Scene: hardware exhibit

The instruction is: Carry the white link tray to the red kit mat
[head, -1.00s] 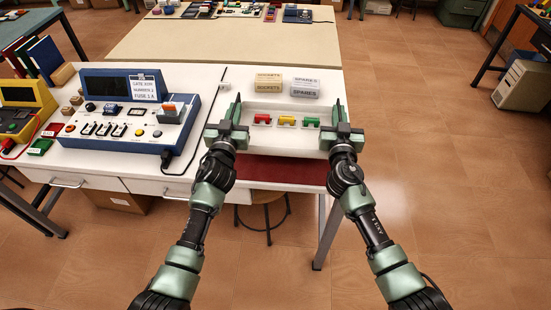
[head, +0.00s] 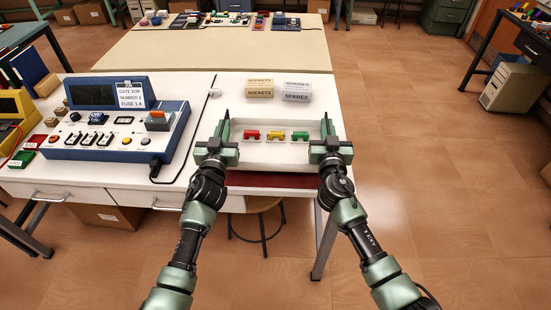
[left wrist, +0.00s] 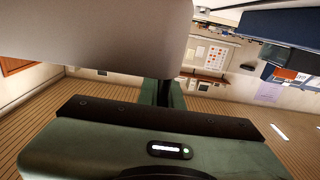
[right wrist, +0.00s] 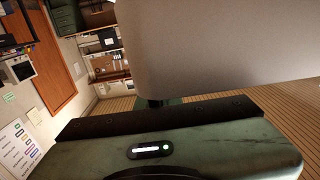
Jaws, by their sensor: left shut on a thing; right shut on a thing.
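The white link tray (head: 275,157) is held level between my two grippers at the front right of the white bench. It carries a red, a yellow and a green link (head: 276,135) in a row. My left gripper (head: 222,132) is shut on its left end and my right gripper (head: 328,132) on its right end. The tray's pale wall fills the top of the left wrist view (left wrist: 90,40) and the right wrist view (right wrist: 230,45). The red kit mat (head: 270,180) shows as a strip below the tray's near side; the rest is hidden. I cannot tell whether they touch.
A sockets box (head: 260,88) and a spares box (head: 297,91) stand behind the tray. A blue switch console (head: 125,130) with a black cable stands to the left. The bench's right edge is close to my right gripper. A stool (head: 262,210) is below.

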